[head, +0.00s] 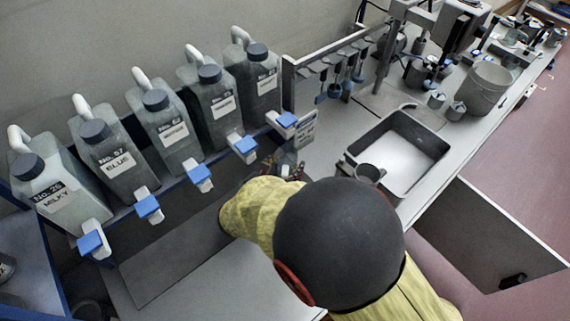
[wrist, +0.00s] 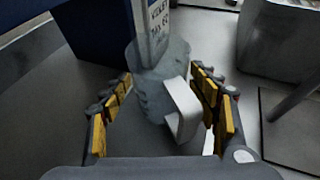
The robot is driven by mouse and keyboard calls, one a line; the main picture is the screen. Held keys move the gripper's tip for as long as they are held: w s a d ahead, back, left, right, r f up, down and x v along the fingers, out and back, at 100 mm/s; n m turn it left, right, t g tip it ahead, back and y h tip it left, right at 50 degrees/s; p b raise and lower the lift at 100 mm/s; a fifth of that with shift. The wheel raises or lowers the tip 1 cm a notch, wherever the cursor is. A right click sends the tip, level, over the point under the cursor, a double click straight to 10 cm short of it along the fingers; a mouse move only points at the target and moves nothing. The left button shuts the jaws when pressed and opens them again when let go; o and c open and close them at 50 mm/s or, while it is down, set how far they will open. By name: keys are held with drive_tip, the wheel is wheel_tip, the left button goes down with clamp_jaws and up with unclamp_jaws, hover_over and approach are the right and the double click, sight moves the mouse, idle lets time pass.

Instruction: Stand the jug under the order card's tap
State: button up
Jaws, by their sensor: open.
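A clear, bluish jug (wrist: 150,95) with a white handle (wrist: 183,108) stands upright on the bench in the wrist view. My gripper (wrist: 163,84) is open, with its yellow-padded fingers on either side of the jug. In the head view my arm hides most of the jug and gripper, near the right end of the tap row. A printed card (head: 305,130) stands just behind; its lower part shows in the wrist view (wrist: 158,20), not fully readable. Blue-topped taps project from the canisters, including the rightmost tap (head: 287,119) and the tap left of it (head: 245,145).
Several labelled canisters line the wall, including MILKY (head: 60,190) and BLUE (head: 115,155). A dark base (head: 165,245) lies below the taps. A grey tray (head: 400,155), hanging tools (head: 335,80) and a bucket (head: 487,92) are to the right.

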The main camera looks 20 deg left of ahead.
drive_tip(key=shift+r, duration=0.1)
drive_tip(key=shift+s+r, duration=0.1)
drive_tip(key=shift+r, duration=0.05)
drive_tip(key=d+p+v, duration=0.1)
drive_tip(key=p+v, duration=0.2)
drive_tip(key=v, duration=0.8)
drive_tip(key=shift+s+a, duration=0.4)
drive_tip(key=shift+a, duration=0.05)
